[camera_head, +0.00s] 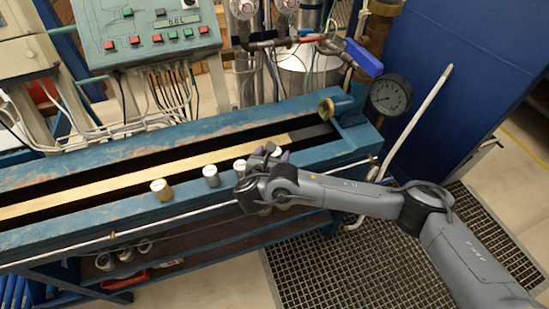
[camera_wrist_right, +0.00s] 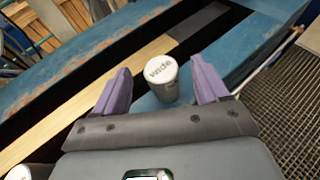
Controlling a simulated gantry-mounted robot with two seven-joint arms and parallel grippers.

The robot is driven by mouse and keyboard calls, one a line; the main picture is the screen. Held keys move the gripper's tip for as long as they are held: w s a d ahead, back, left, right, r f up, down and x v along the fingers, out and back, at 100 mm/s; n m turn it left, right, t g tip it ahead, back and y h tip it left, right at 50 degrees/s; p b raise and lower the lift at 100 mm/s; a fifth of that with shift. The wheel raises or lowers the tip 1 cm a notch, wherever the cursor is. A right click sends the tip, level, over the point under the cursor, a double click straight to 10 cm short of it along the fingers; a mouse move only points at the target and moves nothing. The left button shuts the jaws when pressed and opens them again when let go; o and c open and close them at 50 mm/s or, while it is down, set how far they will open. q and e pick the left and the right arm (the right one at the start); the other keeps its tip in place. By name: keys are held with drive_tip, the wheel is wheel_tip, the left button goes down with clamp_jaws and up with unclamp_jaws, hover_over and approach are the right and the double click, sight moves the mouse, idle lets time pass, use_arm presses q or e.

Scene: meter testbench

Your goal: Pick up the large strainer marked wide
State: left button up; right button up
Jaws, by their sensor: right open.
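The strainer marked "wide" (camera_wrist_right: 162,82) is a grey cylinder with a white lettered top. In the right wrist view it stands upright on the bench rail, between the purple fingers of my right gripper (camera_wrist_right: 160,68), with a gap on each side. The gripper is open and nothing is held. In the head view my right gripper (camera_head: 272,154) is over the front rail at the right end of the strainer row, and it largely covers the wide strainer. My left gripper is not in view.
On the same rail to the left stand a brass-bodied cylinder (camera_head: 161,191) and a silver one (camera_head: 211,177), with another silver one (camera_head: 240,165) close to my gripper. A pressure gauge (camera_head: 391,94) and a blue-handled valve (camera_head: 362,57) rise at the bench's right end.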

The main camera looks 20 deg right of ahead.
drive_tip(key=shift+x, duration=1.55)
drive_tip(key=shift+s, duration=0.1)
drive_tip(key=c, duration=1.1)
